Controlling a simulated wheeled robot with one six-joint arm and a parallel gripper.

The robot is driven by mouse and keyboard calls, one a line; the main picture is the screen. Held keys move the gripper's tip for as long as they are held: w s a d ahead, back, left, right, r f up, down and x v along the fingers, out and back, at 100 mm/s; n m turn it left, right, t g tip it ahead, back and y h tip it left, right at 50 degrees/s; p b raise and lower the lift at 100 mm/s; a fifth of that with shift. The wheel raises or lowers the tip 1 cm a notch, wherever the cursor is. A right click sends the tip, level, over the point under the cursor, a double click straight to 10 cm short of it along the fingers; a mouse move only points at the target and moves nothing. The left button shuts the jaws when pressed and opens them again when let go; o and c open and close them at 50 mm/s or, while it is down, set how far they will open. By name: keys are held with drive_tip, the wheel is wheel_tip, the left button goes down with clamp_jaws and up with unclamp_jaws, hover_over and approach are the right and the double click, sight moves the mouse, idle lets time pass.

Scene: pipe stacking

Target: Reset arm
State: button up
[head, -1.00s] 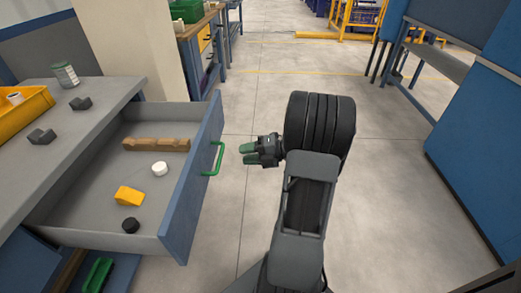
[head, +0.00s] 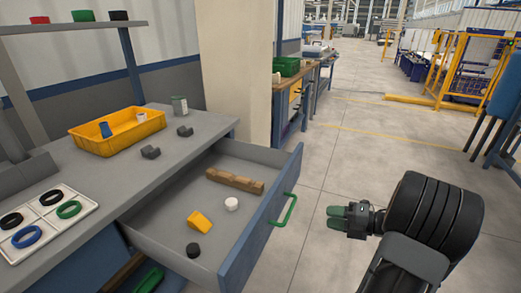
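My gripper (head: 338,218) is at the lower right, over the floor. Its green-tipped fingers point left toward the open drawer and are apart from the drawer's green handle (head: 284,209). Nothing shows between the fingers, but whether they are parted is too small to tell. The drawer (head: 262,232) is pulled out from the workbench. In it lie a wooden notched block (head: 235,181), a white round piece (head: 231,204), a yellow wedge (head: 200,223) and a black round piece (head: 193,250).
The grey workbench (head: 105,178) holds a yellow bin (head: 118,132) with small pieces and a white tray (head: 84,209) with several coloured rings. A pale pillar (head: 233,65) stands behind the bench. The floor (head: 345,150) beyond my gripper is clear. A yellow fence (head: 460,70) is at the far right.

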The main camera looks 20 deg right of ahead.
drive_tip(key=w+a+r+m+t+h+p, duration=0.15)
drive_tip(key=w+r+m+h+p, duration=0.5)
drive_tip(key=r, duration=0.65)
drive_tip(key=w+a+r+m+t+h+p, duration=0.15)
drive_tip(key=w+r+m+h+p, duration=0.25)
drive_tip(key=r+m+h+p, duration=0.65)
drive_tip(key=s+a+r+m+g+y+p, duration=0.2)
drive_tip(key=s+a+r+m+g+p, duration=0.2)
drive_tip(key=s+a, duration=0.4)
drive_tip(key=s+a+r+m+g+y+p, duration=0.3)
drive_tip(key=s+a+r+m+g+p, duration=0.1)
drive_tip(key=s+a, duration=0.5)
drive_tip(key=s+m+g+p, duration=0.1)
drive_tip(key=m+p, duration=0.1)
drive_tip(key=p, duration=0.1)
drive_tip(key=shift+s+r+m+g, duration=0.15)
drive_tip(key=shift+r+m+g, duration=0.05)
drive_tip(key=shift+m+g, duration=0.2)
